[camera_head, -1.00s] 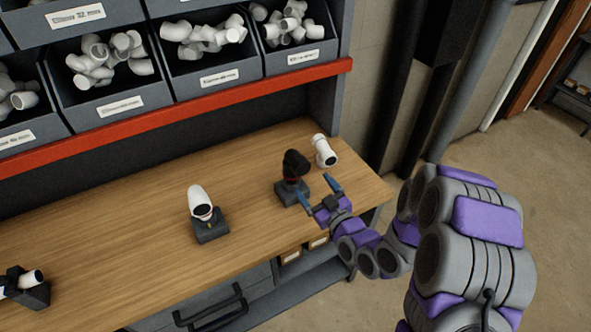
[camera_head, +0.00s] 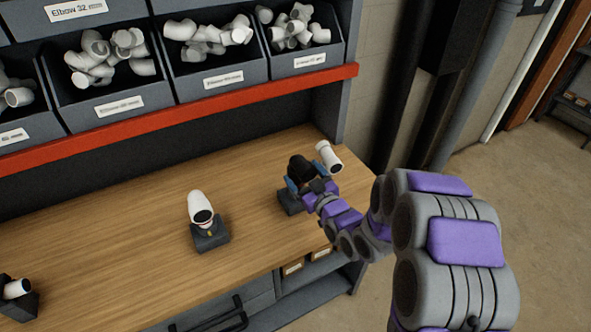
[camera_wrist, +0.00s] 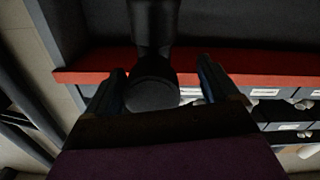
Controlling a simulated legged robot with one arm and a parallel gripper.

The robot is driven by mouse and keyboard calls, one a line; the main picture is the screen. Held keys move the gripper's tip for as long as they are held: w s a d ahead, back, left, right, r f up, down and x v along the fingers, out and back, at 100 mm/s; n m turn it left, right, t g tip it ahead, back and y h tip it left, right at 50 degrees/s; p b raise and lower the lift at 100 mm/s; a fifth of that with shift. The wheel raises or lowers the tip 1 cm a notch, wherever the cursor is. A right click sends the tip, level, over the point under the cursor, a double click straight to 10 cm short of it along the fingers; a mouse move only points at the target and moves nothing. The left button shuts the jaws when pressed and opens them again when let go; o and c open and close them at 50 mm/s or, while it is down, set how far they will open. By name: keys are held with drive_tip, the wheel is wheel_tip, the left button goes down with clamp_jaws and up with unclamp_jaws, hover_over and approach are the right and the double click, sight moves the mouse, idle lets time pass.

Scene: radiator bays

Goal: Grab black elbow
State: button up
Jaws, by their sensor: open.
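The black elbow (camera_head: 300,168) stands on a dark holder block (camera_head: 290,202) near the right end of the wooden bench. My gripper (camera_head: 304,184) is at the elbow, its blue fingers on either side of it. In the wrist view the black elbow (camera_wrist: 152,85) sits between the two open fingers (camera_wrist: 160,92), with gaps visible beside it. The lower part of the elbow is partly hidden by my gripper in the head view.
A white elbow (camera_head: 328,156) lies just behind and right of the black one. Another white elbow (camera_head: 200,207) stands on a block to the left. A red-edged shelf (camera_head: 180,111) with bins of white fittings overhangs the back. The bench (camera_head: 120,235) between is clear.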

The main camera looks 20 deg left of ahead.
sight(298, 165)
drive_tip(key=shift+w+a+r, duration=0.2)
drive_tip(key=shift+w+a, duration=0.1)
drive_tip(key=shift+w, duration=0.15)
drive_tip(key=shift+w+a+r+b, duration=0.15)
drive_tip(key=shift+w+b, duration=0.05)
drive_tip(key=shift+w, duration=0.25)
drive_tip(key=shift+w+a+r+b, duration=0.1)
drive_tip(key=shift+w+b, duration=0.1)
drive_tip(key=shift+w, duration=0.25)
drive_tip(key=shift+w+a+f, duration=0.1)
drive_tip(key=shift+a+f, duration=0.05)
drive_tip(key=shift+a, duration=0.6)
drive_tip(key=shift+c, duration=0.3)
drive_tip(key=shift+a, duration=0.1)
drive_tip(key=shift+c, duration=1.5)
drive_tip(key=shift+d, duration=0.55)
drive_tip(key=c, duration=0.5)
drive_tip(key=shift+a, duration=0.2)
drive_tip(key=c, duration=0.3)
